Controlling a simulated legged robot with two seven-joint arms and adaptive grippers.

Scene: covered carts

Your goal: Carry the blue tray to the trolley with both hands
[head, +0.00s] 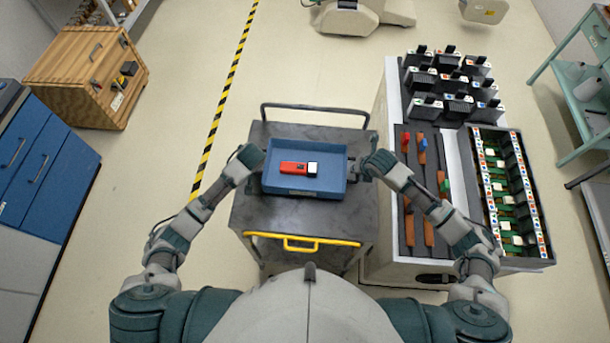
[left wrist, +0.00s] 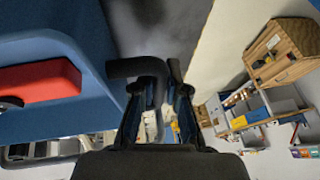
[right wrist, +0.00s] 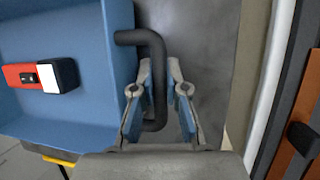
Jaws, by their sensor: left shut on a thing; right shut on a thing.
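The blue tray (head: 305,190) is over the top of the dark grey trolley (head: 258,217); whether it touches the top or hovers just above, I cannot tell. A red device with a black and white end (head: 298,168) lies in the tray. My left gripper (head: 252,160) is shut on the black handle (left wrist: 135,67) at the tray's left side. My right gripper (head: 364,168) is shut on the matching handle (right wrist: 158,75) at the right side. The tray looks about level.
A white bench (head: 385,240) with black racks and a long bin (head: 540,238) stands close to the trolley's right. A yellow bar (head: 300,243) runs along the trolley's near edge. A wooden crate (head: 75,75) and blue cabinet (head: 45,165) stand left. The floor between is clear.

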